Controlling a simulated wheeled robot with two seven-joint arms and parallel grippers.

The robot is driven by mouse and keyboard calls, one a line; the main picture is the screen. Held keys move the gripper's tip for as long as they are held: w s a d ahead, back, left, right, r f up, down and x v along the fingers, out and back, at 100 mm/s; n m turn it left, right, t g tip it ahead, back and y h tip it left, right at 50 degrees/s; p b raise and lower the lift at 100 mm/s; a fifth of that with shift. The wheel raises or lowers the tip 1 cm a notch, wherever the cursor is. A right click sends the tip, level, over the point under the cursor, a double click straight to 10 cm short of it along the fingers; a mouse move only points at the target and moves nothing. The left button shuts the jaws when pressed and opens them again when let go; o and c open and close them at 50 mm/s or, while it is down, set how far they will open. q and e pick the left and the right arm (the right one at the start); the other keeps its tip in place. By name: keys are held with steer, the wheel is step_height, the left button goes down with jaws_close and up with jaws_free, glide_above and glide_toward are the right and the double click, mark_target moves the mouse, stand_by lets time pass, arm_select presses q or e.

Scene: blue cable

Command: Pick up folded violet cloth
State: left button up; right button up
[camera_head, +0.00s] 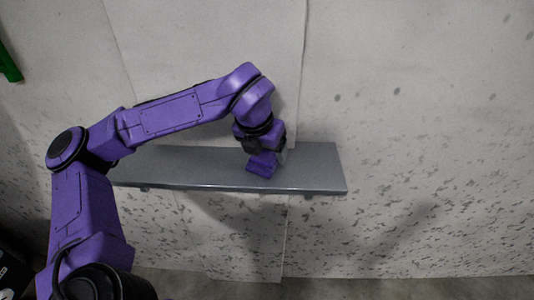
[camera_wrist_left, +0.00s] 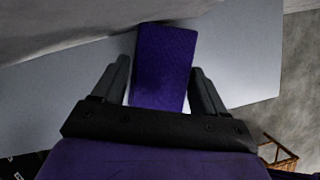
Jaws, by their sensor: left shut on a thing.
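The folded violet cloth (camera_head: 261,166) is a small flat-sided block at the grey shelf, right of the shelf's middle. In the left wrist view the cloth (camera_wrist_left: 165,45) stands lengthwise between the two dark fingers. My left gripper (camera_head: 266,152) reaches down from above and is shut on the cloth; in the left wrist view its fingers (camera_wrist_left: 160,66) flank the cloth on both sides. The part of the cloth nearest the palm is hidden by the gripper body. I cannot tell whether the cloth is clear of the shelf. My right gripper is not in view.
The grey shelf (camera_head: 318,170) is narrow and backs onto a pale, speckled wall (camera_head: 420,100). Its right end is bare. A green object (camera_head: 9,65) shows at the upper left. A brown wooden frame (camera_wrist_left: 280,153) shows low on the right in the wrist view.

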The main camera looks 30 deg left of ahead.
mark_target(266, 152)
arm_select(q)
steer(key=shift+r, duration=0.55)
step_height(266, 152, up, 17)
steer(key=p, duration=0.2)
steer(key=shift+r, duration=0.2)
step_height(266, 152, down, 19)
steer(key=shift+r+b, duration=0.2)
steer(key=shift+b, duration=0.85)
steer(key=shift+r, duration=0.2)
